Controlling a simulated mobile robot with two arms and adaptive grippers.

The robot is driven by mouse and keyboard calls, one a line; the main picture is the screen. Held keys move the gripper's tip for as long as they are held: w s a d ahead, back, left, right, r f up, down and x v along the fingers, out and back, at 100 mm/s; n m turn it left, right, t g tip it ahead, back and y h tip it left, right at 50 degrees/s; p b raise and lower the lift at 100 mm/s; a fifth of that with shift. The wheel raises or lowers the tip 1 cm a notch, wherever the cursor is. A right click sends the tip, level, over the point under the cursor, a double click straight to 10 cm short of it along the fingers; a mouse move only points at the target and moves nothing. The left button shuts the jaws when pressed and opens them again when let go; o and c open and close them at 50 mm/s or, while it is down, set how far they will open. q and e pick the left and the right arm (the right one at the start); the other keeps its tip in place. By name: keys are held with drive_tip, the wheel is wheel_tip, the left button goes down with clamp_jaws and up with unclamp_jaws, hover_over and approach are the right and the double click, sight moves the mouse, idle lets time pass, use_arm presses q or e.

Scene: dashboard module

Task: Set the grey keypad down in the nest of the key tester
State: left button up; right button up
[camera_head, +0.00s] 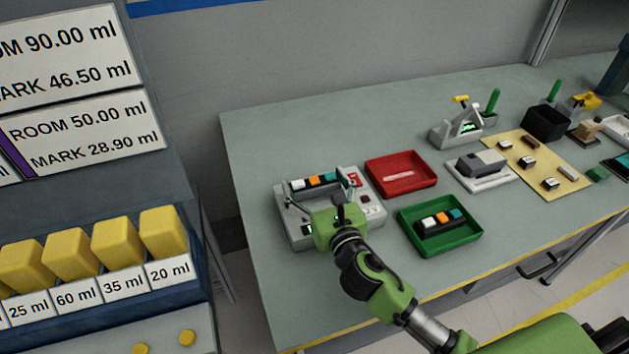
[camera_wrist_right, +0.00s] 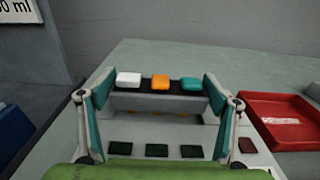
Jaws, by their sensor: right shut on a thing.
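The key tester (camera_head: 291,232) is a light grey box at the left end of the table. My right gripper (camera_head: 318,191) is over it, its fingers spread to either end of the grey keypad (camera_head: 316,183). In the right wrist view the keypad (camera_wrist_right: 157,103) lies between the teal finger pads of the gripper (camera_wrist_right: 158,92), which is shut on it. It has a dark top with white, orange and teal keys in a row. It is at the tester's far part and looks about level. The nest is hidden under it; I cannot tell whether the keypad touches it. My left gripper is out of view.
A red tray (camera_head: 405,187) stands right of the tester. A green tray (camera_head: 419,246) nearer me holds another keypad (camera_head: 440,226) with coloured keys. A white fixture (camera_head: 484,182) and a clamp device (camera_head: 450,137) stand farther right. Bare table lies in front.

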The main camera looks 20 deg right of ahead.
drive_tip(key=shift+f+b, duration=0.8)
drive_tip(key=shift+f, duration=0.3)
drive_tip(key=o, duration=1.2)
drive_tip(key=s, duration=1.2)
drive_tip(key=shift+d+r, duration=0.25)
drive_tip(key=shift+r, duration=0.05)
